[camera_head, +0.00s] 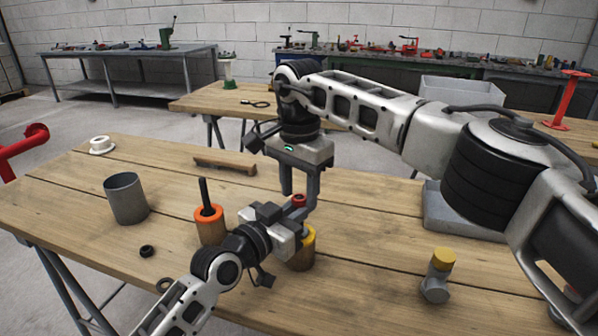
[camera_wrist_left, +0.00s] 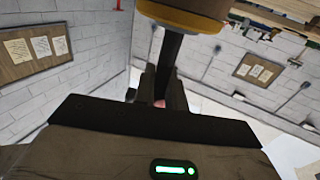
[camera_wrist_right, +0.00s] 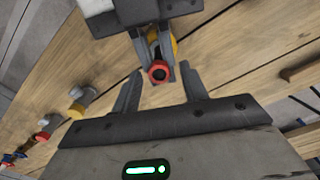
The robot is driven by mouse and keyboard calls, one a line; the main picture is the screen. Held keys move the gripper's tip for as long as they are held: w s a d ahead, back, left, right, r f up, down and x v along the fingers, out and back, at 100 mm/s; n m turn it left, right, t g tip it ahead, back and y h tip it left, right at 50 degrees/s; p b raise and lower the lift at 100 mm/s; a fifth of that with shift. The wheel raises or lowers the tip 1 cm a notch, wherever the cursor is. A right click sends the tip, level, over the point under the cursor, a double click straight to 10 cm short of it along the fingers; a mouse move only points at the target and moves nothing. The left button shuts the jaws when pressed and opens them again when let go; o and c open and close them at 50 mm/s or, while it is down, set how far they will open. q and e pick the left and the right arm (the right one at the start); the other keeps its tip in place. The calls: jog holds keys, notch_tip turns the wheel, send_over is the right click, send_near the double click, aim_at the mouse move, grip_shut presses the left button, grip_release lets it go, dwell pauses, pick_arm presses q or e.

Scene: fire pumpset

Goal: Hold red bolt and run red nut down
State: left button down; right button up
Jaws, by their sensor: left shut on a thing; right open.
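In the head view a red ring-like piece (camera_head: 299,201), likely the red nut, sits above a brown cylinder with a yellow top (camera_head: 303,254). The right wrist view shows it end-on as a red piece with a dark centre (camera_wrist_right: 159,71). My left gripper (camera_head: 285,222) is shut just below it, beside the yellow top. In the left wrist view a dark shaft (camera_wrist_left: 170,58) runs from the yellow-ringed cylinder (camera_wrist_left: 185,15) to the left fingers; whether this is the red bolt I cannot tell. My right gripper (camera_head: 299,190) is open above, fingers either side of the red piece.
An orange-topped cylinder with a dark rod (camera_head: 209,220) stands left of the left gripper. A grey cup (camera_head: 125,198), white spool (camera_head: 102,146), wooden bar (camera_head: 225,165), dark ring (camera_head: 147,251) and grey part with yellow cap (camera_head: 438,272) are on the table. A grey bin (camera_head: 450,215) sits right.

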jog(key=shift+f, duration=0.2)
grip_shut()
jog(key=shift+o, duration=0.3)
grip_release()
jog(key=shift+r, duration=2.35)
